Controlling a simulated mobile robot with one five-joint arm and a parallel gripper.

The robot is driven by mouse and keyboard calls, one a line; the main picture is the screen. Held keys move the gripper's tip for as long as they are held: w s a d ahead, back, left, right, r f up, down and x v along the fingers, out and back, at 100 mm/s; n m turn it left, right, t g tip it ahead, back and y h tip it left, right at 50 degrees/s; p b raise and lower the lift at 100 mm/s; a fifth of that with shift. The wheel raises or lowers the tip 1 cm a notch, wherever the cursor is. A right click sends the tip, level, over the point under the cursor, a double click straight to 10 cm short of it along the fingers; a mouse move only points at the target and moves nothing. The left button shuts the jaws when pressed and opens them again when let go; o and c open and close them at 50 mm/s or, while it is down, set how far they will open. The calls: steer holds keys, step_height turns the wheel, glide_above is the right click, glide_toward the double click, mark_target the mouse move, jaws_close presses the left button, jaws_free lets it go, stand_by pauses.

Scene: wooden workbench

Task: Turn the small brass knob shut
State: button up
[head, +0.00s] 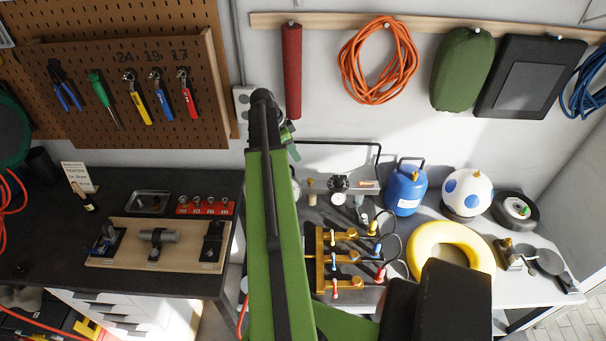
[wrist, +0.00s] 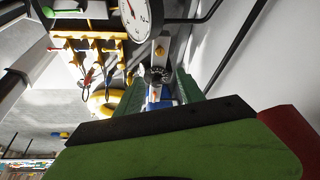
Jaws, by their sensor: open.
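A small brass knob (wrist: 159,51) shows in the wrist view on a pale plate, between a round white gauge (wrist: 136,17) and a black dial (wrist: 157,75). In the head view, a small brass-coloured part (head: 311,191) sits left of the black dial (head: 339,183) on the grey panel; I cannot tell if it is the same knob. My gripper (wrist: 162,92) is open, its green fingers either side of the view toward the dial, apparently holding nothing. In the head view my gripper (head: 289,142) is partly hidden behind my arm, near the panel's upper left.
A yellow manifold (head: 320,258) with coloured levers and black hoses stands in front of the panel. A blue gas bottle (head: 405,190), a yellow ring (head: 451,233) and a spotted ball (head: 466,191) stand to the right. A black frame bar (head: 350,144) rises behind the panel.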

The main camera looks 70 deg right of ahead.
mark_target(310, 179)
steer(key=b+x, duration=1)
steer(key=x, duration=0.1)
steer(key=w+b+x, duration=0.1)
steer(key=b+x, duration=0.5)
steer(key=shift+a+f, duration=0.1)
steer(key=shift+f, duration=0.2)
steer(key=shift+r, duration=0.1)
jaws_close()
